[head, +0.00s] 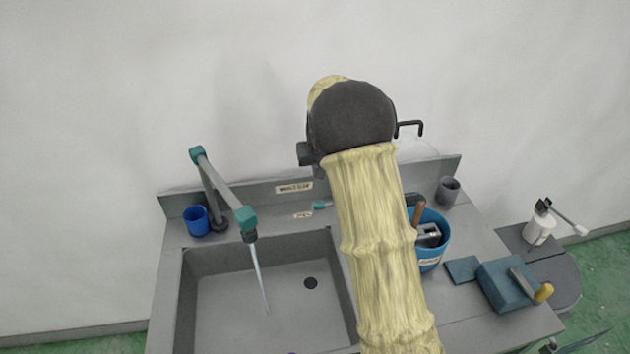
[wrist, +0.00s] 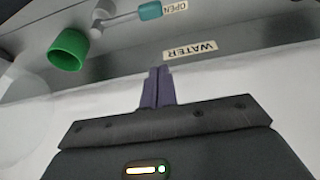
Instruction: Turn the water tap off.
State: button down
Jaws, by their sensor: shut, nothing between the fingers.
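The tap (head: 217,190) is a grey jointed pipe with teal joints, rising from the counter at the back left of the sink. A thin stream of water (head: 259,275) runs from its spout into the sink. A lever's teal handle (head: 320,205) shows left of my arm; my arm hides its other end. In the wrist view the handle (wrist: 150,11) is beside the label "OPEN" (wrist: 174,5), with its grey lever running left to a pivot. The "WATER" label (wrist: 190,49) is nearer. My gripper (wrist: 157,72) is shut and empty, apart from the lever; my arm hides it in the head view.
The grey sink (head: 225,320) has a dark drain. A blue cup (head: 195,221) stands left of the tap. Right of my arm are a blue bucket (head: 434,250) with tools, a grey cup (head: 448,190) and a teal block (head: 505,285). A green cylindrical piece (wrist: 68,50) shows in the wrist view.

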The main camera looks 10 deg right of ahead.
jog(key=shift+r, duration=0.15)
jog(key=p+x, duration=0.2)
jog(key=x, duration=0.8)
jog(key=shift+s+p, duration=0.5)
jog(key=shift+s, duration=1.5)
